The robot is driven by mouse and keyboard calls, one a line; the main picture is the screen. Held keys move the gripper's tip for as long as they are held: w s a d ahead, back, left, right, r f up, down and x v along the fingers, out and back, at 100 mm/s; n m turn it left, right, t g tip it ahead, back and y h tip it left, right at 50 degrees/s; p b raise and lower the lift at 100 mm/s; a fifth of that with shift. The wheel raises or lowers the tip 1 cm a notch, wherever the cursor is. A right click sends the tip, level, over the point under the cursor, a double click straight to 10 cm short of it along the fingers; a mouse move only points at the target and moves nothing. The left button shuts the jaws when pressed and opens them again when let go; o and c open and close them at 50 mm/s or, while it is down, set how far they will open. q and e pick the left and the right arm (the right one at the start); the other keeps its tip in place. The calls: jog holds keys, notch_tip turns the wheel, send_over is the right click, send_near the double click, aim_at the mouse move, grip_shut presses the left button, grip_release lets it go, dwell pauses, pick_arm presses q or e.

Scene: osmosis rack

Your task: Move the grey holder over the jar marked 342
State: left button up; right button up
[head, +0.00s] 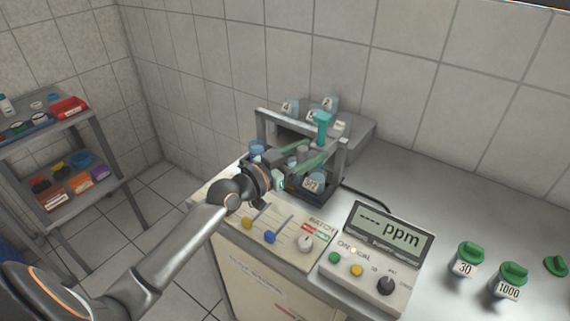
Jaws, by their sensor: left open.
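My left gripper (306,158) is open and reaches in from the left among the parts of the rack; its green fingers lie on either side of a small grey piece (302,151) that looks like the grey holder. I cannot tell whether they touch it. Another labelled jar (279,182) is partly hidden by my gripper. My right gripper is not in view.
A grey rack frame (290,123) with a teal piece (322,126) stands around the jars. The ppm meter (388,235) and a batch panel (262,228) are in front. Green-lidded jars 30 (465,262) and 1000 (509,283) stand right. The back-right counter is clear.

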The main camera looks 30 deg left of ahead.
pick_arm(q)
jog(key=b+v, duration=0.2)
jog(key=v, duration=0.8)
jog(key=shift+s, duration=0.3)
jog(key=shift+a, duration=0.15)
